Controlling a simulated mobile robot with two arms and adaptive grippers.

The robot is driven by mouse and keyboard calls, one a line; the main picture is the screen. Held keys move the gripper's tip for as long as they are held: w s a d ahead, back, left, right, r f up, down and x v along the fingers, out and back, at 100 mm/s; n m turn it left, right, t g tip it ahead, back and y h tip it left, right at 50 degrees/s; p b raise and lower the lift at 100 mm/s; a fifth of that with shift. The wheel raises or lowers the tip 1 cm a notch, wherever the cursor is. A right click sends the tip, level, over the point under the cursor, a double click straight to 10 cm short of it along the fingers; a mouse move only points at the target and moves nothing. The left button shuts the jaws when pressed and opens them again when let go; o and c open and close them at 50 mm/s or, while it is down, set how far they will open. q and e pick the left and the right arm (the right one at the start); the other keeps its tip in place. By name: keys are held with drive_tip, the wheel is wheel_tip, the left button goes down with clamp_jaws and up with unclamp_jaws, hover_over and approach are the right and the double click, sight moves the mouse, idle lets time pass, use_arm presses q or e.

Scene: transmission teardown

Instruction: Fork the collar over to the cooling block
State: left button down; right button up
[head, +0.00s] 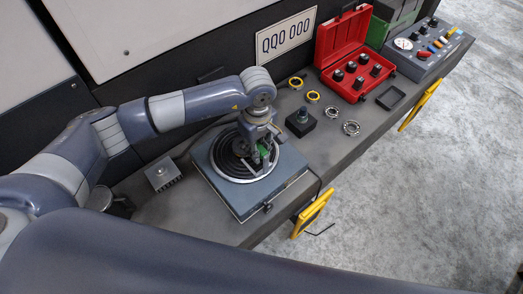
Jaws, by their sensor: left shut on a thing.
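My left gripper (259,146) points down over the round dark plate of a blue-grey box (211,181) on the bench. It is shut on a small tool with a green part (264,153), likely the fork, whose lower end is close to the plate. I cannot make out the collar; the gripper and the tool hide part of the plate. A small grey finned block (162,174), likely the cooling block, sits on the bench left of the box, apart from it. My right gripper is not in view.
A black block with a knob (301,122), two yellow rings (312,96) and two metal rings (351,128) lie right of the box. Farther right are an open red case (343,42), a black tray (391,97) and a control panel (428,50). Yellow handles (312,212) edge the bench.

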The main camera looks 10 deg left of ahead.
use_arm(q)
drive_tip(key=shift+w+a, duration=0.85)
drive_tip(key=shift+a, duration=0.25)
drive_tip(key=shift+w+a, duration=0.85)
drive_tip(key=shift+a, duration=0.25)
drive_tip(key=shift+w+a+r, duration=0.1)
drive_tip(key=shift+r+p, duration=0.6)
drive_tip(key=shift+p, duration=0.1)
drive_tip(key=shift+r+p, duration=2.65)
drive_tip(key=shift+r, duration=0.1)
drive_tip(key=s+a+b, duration=0.3)
drive_tip(key=s+a, duration=0.2)
drive_tip(key=a, duration=0.8)
drive_tip(key=s+a+b, duration=0.2)
drive_tip(key=s+a, duration=0.3)
drive_tip(key=a, duration=0.8)
drive_tip(key=shift+s+b, duration=0.35)
drive_tip(key=shift+b, duration=0.05)
